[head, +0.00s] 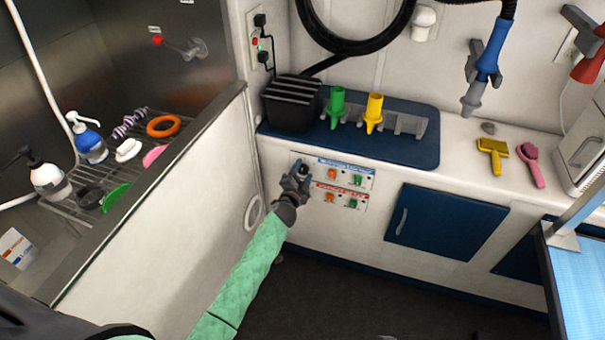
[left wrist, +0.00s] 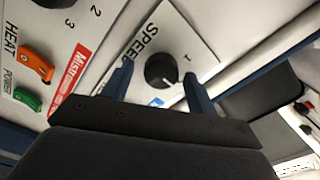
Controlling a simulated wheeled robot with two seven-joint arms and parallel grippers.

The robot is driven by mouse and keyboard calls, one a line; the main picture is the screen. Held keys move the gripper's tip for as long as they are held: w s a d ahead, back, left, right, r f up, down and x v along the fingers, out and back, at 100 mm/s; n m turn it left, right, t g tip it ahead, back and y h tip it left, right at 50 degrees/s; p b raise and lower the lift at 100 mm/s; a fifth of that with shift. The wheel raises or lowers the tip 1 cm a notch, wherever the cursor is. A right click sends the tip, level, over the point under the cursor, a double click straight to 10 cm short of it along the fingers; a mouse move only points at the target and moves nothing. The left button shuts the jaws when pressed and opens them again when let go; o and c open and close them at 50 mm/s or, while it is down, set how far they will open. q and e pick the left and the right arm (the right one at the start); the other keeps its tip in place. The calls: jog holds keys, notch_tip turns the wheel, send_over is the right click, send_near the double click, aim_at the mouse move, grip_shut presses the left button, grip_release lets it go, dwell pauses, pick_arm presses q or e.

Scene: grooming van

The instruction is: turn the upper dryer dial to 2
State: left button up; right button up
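The dryer control panel (head: 356,187) is on the front of the cabinet, with a blue-labelled upper row and a red-labelled lower row. My left gripper (head: 301,172) is at the left end of the upper row and hides the dial there in the head view. In the left wrist view, the black upper dial (left wrist: 161,70) sits between the two blue fingers, beside the word SPEED and a 1. The fingers are open, with a gap on each side of the dial. A small white mark shows on its edge. My right gripper is not in view.
Another black dial (left wrist: 54,3), numbered 2 and 3, is at the top left of the wrist view, near an orange switch (left wrist: 36,62) and a green switch (left wrist: 27,98). A blue cabinet door (head: 440,222) is right of the panel. A tub wall (head: 165,210) stands at left.

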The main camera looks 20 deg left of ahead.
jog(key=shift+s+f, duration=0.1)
pick_arm(q)
jog(key=shift+s, duration=0.15)
jog(key=shift+s+f, duration=0.15)
jog(key=shift+s, duration=0.25)
jog(key=s+b, duration=0.1)
jog(key=s, duration=0.5)
jog(key=shift+s+a, duration=0.15)
jog(key=shift+s, duration=0.2)
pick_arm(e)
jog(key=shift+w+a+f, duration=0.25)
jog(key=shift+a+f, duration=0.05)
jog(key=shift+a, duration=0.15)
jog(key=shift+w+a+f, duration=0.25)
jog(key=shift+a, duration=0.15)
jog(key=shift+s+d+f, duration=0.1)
